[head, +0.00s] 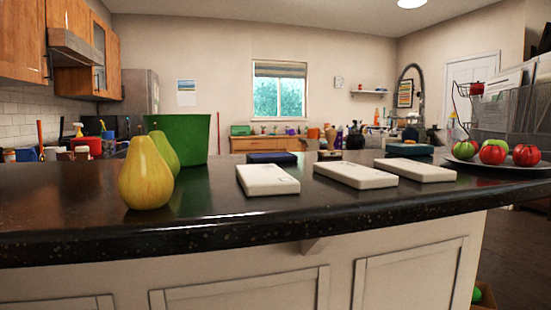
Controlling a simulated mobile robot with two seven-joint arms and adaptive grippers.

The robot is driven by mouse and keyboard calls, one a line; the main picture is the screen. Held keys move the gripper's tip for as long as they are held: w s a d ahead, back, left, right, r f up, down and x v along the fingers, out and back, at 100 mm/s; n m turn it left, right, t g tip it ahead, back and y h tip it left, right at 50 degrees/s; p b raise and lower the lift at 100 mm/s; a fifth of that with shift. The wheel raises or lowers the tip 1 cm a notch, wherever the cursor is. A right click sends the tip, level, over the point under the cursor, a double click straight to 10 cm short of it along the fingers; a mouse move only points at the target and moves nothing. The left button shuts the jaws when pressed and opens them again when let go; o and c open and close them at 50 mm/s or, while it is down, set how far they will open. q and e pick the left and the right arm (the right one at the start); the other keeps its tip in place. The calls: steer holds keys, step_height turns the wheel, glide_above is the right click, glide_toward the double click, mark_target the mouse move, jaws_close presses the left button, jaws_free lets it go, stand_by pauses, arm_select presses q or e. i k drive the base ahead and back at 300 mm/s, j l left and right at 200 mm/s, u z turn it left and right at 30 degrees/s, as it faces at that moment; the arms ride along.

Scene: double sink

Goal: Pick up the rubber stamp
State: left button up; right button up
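I cannot make out the rubber stamp for certain. A small dark object with a light patch (330,155) lies on the dark counter (330,218), behind the white blocks, and is too small to identify. Neither of my grippers shows in the head view.
A yellow pear (146,176), a greener pear (163,151) and a green bin (190,139) stand at left. White blocks (267,179), (355,174), (416,170) lie mid-counter, with a dark blue box (272,157) and a blue-topped item (409,150) behind. A fruit plate (466,161) is at right.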

mark_target(331, 133)
steer(key=l+u, duration=0.15)
steer(key=u, duration=0.25)
steer(key=l+u, duration=0.15)
steer(key=u, duration=0.2)
steer(key=l+u, duration=0.2)
steer(key=u, duration=0.2)
steer(key=l+u, duration=0.15)
steer(key=u, duration=0.25)
steer(key=k+l+u, duration=0.2)
steer(key=l, duration=0.15)
steer(key=l+u, duration=0.15)
steer(key=l, duration=0.2)
steer(key=k+l+u, duration=0.2)
steer(key=l, duration=0.15)
